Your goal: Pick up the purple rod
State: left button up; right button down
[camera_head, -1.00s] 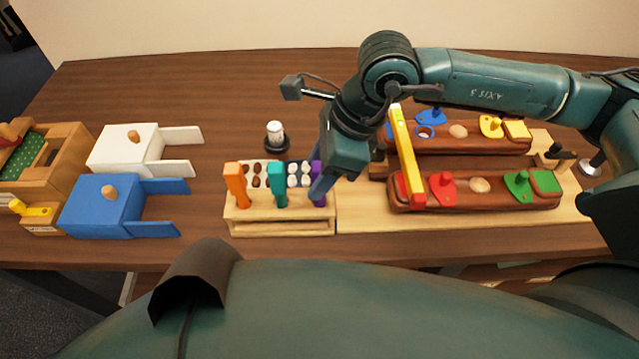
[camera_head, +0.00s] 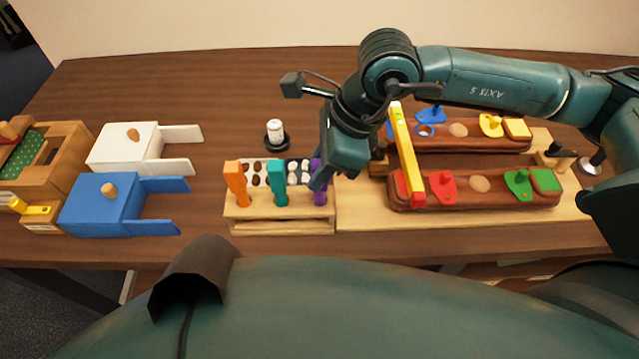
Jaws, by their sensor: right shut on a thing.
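The purple rod (camera_head: 320,198) stands upright at the right end of a light wooden rack (camera_head: 280,227), in line with a teal rod (camera_head: 279,185) and an orange rod (camera_head: 236,185). My right gripper (camera_head: 319,181) reaches down from the upper right and is shut on the purple rod's upper part. The fingers hide some of the rod. The rod's lower end is still at the rack, and I cannot tell whether it is raised at all. My left gripper is not in view.
Right of the rack, a wooden board (camera_head: 440,219) bears two brown trays with coloured knobbed pieces and a yellow-red bar (camera_head: 405,150). A small white-topped black stand (camera_head: 276,134) is behind the rack. Blue (camera_head: 100,208) and white (camera_head: 125,150) boxes stand left, with clear table between.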

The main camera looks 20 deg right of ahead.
jog(key=shift+r, duration=0.1)
notch_tip(320, 180, up, 10)
jog(key=shift+f+b, duration=0.1)
jog(key=shift+b, duration=0.55)
jog(key=c, duration=1.8)
grip_release()
jog(key=shift+c, duration=1.4)
